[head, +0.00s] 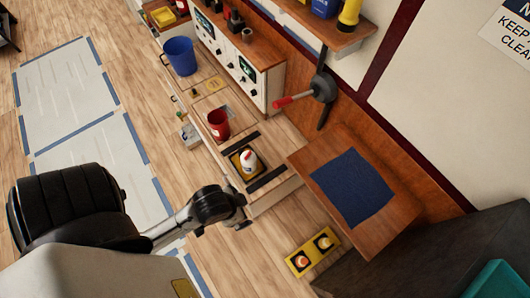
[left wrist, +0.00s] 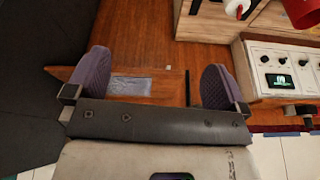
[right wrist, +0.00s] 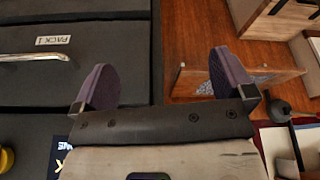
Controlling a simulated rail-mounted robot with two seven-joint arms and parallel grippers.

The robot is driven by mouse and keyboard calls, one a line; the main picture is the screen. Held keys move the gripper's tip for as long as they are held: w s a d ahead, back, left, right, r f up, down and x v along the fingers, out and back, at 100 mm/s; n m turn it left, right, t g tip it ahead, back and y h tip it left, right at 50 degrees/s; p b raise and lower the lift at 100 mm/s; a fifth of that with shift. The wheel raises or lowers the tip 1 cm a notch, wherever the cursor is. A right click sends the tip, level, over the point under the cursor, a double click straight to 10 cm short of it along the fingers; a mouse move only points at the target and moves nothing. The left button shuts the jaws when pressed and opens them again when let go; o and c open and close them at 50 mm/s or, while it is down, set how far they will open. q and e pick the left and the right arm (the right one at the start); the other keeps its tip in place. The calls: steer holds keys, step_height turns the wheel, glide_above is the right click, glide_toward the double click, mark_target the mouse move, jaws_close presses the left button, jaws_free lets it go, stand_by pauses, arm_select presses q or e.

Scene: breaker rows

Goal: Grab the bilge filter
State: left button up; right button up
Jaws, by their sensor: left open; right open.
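No object is plainly marked as the bilge filter. A white bottle-like item with a red part (head: 249,161) stands on a yellow-edged pad on the low bench in the head view. A similar white and red item (left wrist: 237,8) is cut off at the top of the left wrist view. Two small orange-and-white items sit in a yellow holder (head: 301,262) at the lower right of the head view. My left gripper (left wrist: 157,82) is open, with nothing between its fingers. My right gripper (right wrist: 164,80) is open and empty, beside dark drawers.
A red cup (head: 218,124) and a blue bucket (head: 181,56) stand farther along the bench. A control cabinet (head: 262,84) is behind them. A red-handled lever (head: 298,98) juts from the wall. A blue mat (head: 352,188) lies on a wooden surface. Dark drawers (right wrist: 75,60) flank my right gripper.

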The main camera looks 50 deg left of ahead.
arm_select(q)
steer(key=w+a+f+m+t+y+b, duration=0.1)
steer(key=w+a+f+m+t+b, duration=0.15)
steer(key=w+a+b, duration=0.4)
steer(key=w+a+f+m+t+y+b, duration=0.1)
steer(key=w+a+f+y+b, duration=0.2)
steer(key=w+b, duration=0.6)
steer(key=w+a+f+m+t+b, duration=0.15)
steer(key=w+a+f+b, duration=0.25)
steer(key=w+b, duration=0.4)
steer(key=n+g+h+b, duration=0.3)
steer(key=n+g+h, duration=0.1)
steer(key=n+g, duration=0.55)
glide_above(249, 157)
step_height(249, 157, down, 13)
steer(key=shift+a+f+n+t, duration=0.35)
steer(key=shift+n+t, duration=0.1)
steer(key=shift+n, duration=0.2)
step_height(249, 157, down, 6)
steer(key=shift+f+b, duration=0.25)
steer(key=shift+b, duration=0.55)
steer(key=shift+f+b, duration=0.65)
steer(key=shift+f, duration=2.75)
